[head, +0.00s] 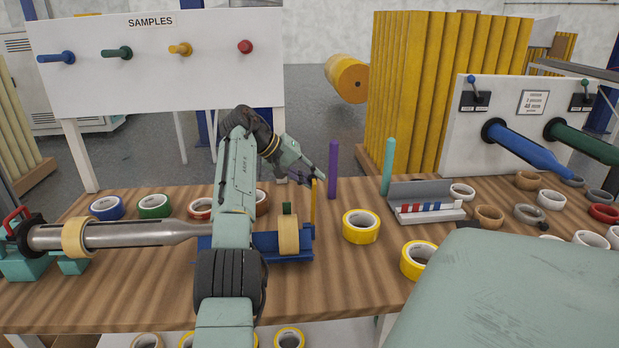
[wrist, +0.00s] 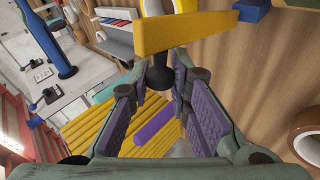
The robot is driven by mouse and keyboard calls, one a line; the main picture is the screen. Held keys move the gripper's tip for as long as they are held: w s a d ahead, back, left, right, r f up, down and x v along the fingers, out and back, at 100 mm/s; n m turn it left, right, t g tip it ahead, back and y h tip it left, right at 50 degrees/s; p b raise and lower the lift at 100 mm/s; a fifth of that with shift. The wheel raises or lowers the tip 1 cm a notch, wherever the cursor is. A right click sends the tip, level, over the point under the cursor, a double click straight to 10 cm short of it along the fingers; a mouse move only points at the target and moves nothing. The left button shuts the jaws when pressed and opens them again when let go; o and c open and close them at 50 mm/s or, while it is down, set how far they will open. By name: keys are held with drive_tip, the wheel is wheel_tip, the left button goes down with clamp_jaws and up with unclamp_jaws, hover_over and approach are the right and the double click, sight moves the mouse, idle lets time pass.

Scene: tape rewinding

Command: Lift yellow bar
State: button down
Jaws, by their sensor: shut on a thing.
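The yellow bar (head: 313,203) stands upright at the right end of a blue holder (head: 266,243) on the wooden table. In the wrist view the yellow bar (wrist: 190,34) crosses the top of the picture, with a dark rounded knob (wrist: 157,78) at its near side. My gripper (head: 318,177) is at the top of the bar in the head view. In the wrist view my gripper (wrist: 160,78) is shut on the knob of the bar, one finger on each side. A tan tape roll (head: 288,235) sits in the holder, left of the bar; my arm hides part of the holder.
A purple peg (head: 333,170) and a teal peg (head: 388,167) stand behind and to the right of the bar. Yellow tape rolls (head: 361,227) lie to its right. A metal shaft (head: 130,233) with a tape roll is at the left. Bare tabletop lies in front of the holder.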

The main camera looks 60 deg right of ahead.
drive_tip(key=shift+d+r, duration=0.1)
drive_tip(key=c, duration=1.8)
unclamp_jaws()
drive_tip(key=v, duration=1.2)
